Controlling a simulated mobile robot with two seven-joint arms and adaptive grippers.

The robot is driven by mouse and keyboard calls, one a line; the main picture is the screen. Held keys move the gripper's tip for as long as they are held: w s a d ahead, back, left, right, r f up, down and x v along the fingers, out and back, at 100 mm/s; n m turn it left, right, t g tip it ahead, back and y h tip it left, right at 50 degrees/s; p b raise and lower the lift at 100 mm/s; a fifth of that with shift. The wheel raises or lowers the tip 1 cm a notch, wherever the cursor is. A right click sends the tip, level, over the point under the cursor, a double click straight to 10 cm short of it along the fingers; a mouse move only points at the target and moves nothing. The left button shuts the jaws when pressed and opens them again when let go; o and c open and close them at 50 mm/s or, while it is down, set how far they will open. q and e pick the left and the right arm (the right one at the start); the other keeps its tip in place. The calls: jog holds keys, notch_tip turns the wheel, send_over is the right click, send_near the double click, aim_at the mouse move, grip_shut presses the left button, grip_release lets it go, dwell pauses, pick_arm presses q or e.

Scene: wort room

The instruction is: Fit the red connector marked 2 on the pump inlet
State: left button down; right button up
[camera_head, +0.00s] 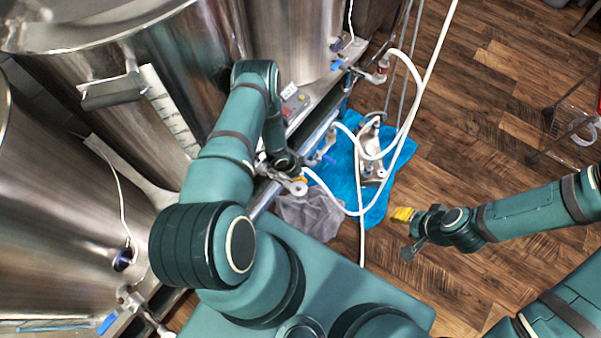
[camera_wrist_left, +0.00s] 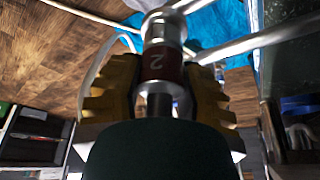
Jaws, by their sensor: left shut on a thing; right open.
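In the left wrist view, the yellow fingers of my left gripper (camera_wrist_left: 158,95) are shut on the connector (camera_wrist_left: 160,64), a metal fitting with a dark red band marked 2. In the head view my left gripper (camera_head: 299,181) is beside the metal rail, left of the blue sheet, and the connector is too small to make out there. The pump (camera_head: 372,160) is a metal unit on the blue sheet, right of my left gripper and apart from it. I cannot tell its inlet clearly. My right gripper (camera_head: 404,215) is open and empty over the wooden floor.
White hoses (camera_head: 400,140) loop over the blue sheet (camera_head: 345,165) and around the pump. Large steel tanks (camera_head: 110,70) fill the left side. A grey cloth or bag (camera_head: 310,215) lies below my left gripper. The wooden floor (camera_head: 480,110) at right is mostly clear.

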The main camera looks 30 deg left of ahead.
pick_arm(q)
jog(key=c, duration=0.6)
grip_release()
jog(key=shift+s+f, duration=0.1)
jog(key=shift+s, duration=0.05)
jog(key=shift+a, duration=0.1)
